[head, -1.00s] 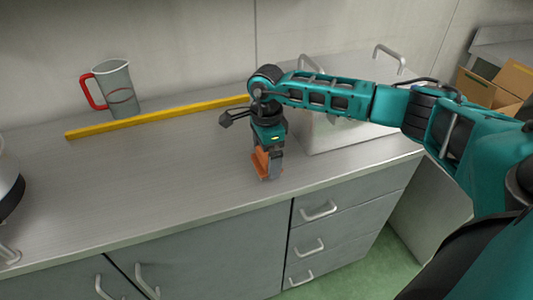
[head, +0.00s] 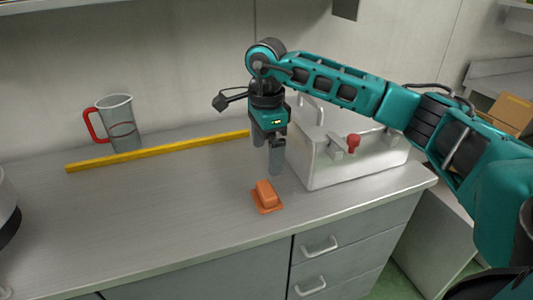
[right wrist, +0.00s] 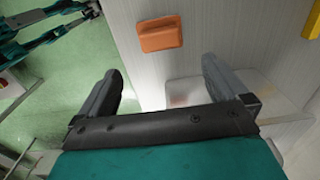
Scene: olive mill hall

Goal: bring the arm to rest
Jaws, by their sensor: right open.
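My right gripper (head: 268,158) is open and empty above the counter, its fingers pointing down. An orange block with a flat base (head: 266,196) stands on the counter just below and in front of the fingers, apart from them. It also shows in the right wrist view (right wrist: 160,34), beyond the open fingers (right wrist: 163,85). My right arm reaches in from the right of the head view. My left gripper is not in view.
A white box with a red knob (head: 340,160) stands right of the gripper, close to it. A yellow bar (head: 155,151) lies along the back of the grey counter (head: 150,205). A measuring jug with red handle (head: 120,122) stands behind it. The counter's left middle is clear.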

